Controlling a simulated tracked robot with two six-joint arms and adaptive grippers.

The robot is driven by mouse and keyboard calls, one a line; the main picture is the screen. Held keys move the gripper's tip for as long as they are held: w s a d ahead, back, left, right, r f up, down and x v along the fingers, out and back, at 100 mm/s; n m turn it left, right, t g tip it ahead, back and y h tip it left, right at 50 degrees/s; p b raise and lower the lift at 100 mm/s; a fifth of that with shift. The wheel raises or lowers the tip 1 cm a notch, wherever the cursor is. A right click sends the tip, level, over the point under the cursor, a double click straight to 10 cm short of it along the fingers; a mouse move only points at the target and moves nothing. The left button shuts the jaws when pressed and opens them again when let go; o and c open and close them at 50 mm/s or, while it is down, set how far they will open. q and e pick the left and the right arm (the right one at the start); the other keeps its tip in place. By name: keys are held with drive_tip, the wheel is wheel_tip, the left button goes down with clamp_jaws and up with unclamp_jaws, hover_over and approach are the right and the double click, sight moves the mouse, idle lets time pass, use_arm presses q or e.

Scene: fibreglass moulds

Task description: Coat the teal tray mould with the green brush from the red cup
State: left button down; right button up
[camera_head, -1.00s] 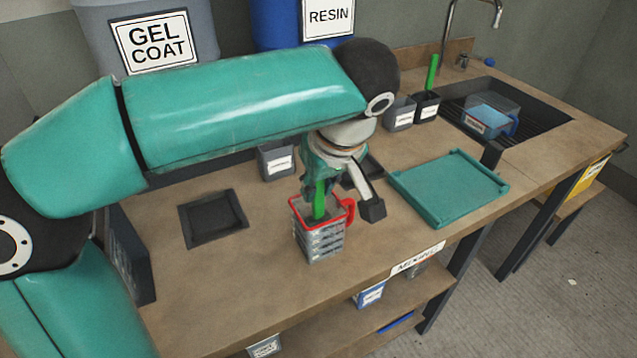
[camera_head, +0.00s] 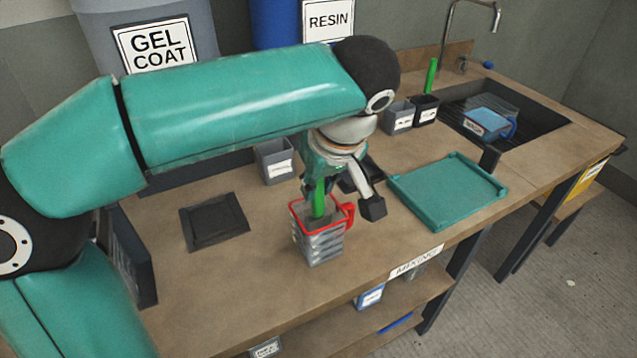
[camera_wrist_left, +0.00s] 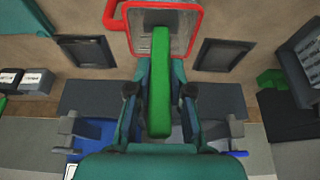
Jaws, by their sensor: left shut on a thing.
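The red cup (camera_head: 319,250), grey-sided with a red rim and handle, stands upright on the bench. The green brush (camera_head: 318,198) stands in it, its lower end hidden inside. My left gripper (camera_head: 322,186) is above the cup, shut on the brush. In the left wrist view the brush (camera_wrist_left: 160,95) lies between the fingers, with the cup's red rim (camera_wrist_left: 197,30) just beyond. The teal tray mould (camera_head: 447,190) lies flat on the bench to the right of the cup, apart from the gripper. My right gripper is not in view.
A dark square tray (camera_head: 213,221) lies left of the cup. A grey cup (camera_head: 275,161) stands behind it. Another grey cup (camera_head: 399,118) and a black cup (camera_head: 425,109) holding another green brush (camera_head: 431,76) stand by the sink (camera_head: 540,119). Bench between cup and mould is clear.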

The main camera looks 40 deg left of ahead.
use_arm(q)
drive_tip(key=shift+r+p, duration=3.8)
drive_tip(key=shift+r, duration=1.1)
wheel_tip(320, 180, up, 5)
drive_tip(key=p, duration=0.4)
